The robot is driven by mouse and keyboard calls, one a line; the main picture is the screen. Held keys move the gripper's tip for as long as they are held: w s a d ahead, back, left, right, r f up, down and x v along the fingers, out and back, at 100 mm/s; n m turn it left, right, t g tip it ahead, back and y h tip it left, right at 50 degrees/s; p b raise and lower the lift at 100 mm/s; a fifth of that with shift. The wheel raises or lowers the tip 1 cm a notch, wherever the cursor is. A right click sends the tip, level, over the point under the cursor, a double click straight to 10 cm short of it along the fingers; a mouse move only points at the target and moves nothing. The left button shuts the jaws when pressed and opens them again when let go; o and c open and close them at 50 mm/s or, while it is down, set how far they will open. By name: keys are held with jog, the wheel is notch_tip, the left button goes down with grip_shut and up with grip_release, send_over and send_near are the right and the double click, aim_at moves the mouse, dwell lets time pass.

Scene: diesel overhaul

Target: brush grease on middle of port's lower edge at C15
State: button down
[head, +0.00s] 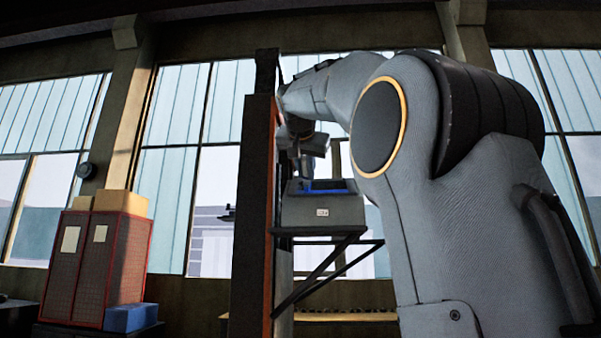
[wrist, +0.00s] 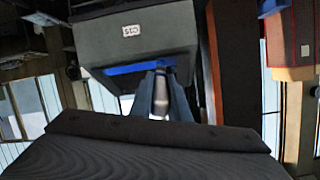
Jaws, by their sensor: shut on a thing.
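The grey housing at C15 (head: 322,212) stands on a bracket and bears a small white label. In the wrist view the housing (wrist: 175,32) shows upside down, its C15 label (wrist: 131,31) readable. A blue strip (head: 328,186) runs along the port's edge above the label; it also shows in the wrist view (wrist: 125,70). My gripper (wrist: 161,76) is shut on a pale, slim thing (wrist: 160,98), likely the brush, and points at the strip's middle. The tip of the held thing is hidden, so I cannot tell whether it touches.
An orange and dark post (head: 258,200) stands close to the housing's left. A black bracket (head: 315,270) holds the housing up. A red-framed cabinet (head: 95,260) with boxes on top and a blue box (head: 130,317) stand at the far left.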

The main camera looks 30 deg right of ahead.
jog(key=w+a, duration=0.2)
jog(key=a, duration=0.1)
jog(key=shift+w+a, duration=0.15)
jog(key=shift+a, duration=0.05)
dwell(0.3)
jog(key=shift+s+a+r+p, duration=0.35)
jog(key=shift+s+r+p, duration=0.2)
jog(key=shift+r, duration=0.25)
jog(key=shift+s+a+r+p, duration=0.3)
jog(key=shift+s+r+p, duration=0.15)
jog(key=shift+r+p, duration=0.25)
jog(key=shift+s+a+r+p, duration=0.35)
jog(key=shift+s+r+p, duration=0.15)
jog(key=shift+r, duration=0.35)
jog(key=shift+s+a+r+p, duration=0.25)
jog(key=shift+s+r+p, duration=0.15)
jog(key=shift+r, duration=0.2)
jog(key=shift+s+a+r+p, duration=0.25)
jog(key=shift+s+r+p, duration=0.15)
jog(key=shift+r, duration=0.2)
jog(key=shift+w+f, duration=0.15)
jog(key=w+d+f+b, duration=0.2)
jog(key=w+f+b, duration=0.1)
jog(key=f, duration=0.3)
jog(key=shift+w+d+b, duration=0.35)
jog(key=shift+w+b, duration=0.05)
jog(key=shift+b, duration=0.25)
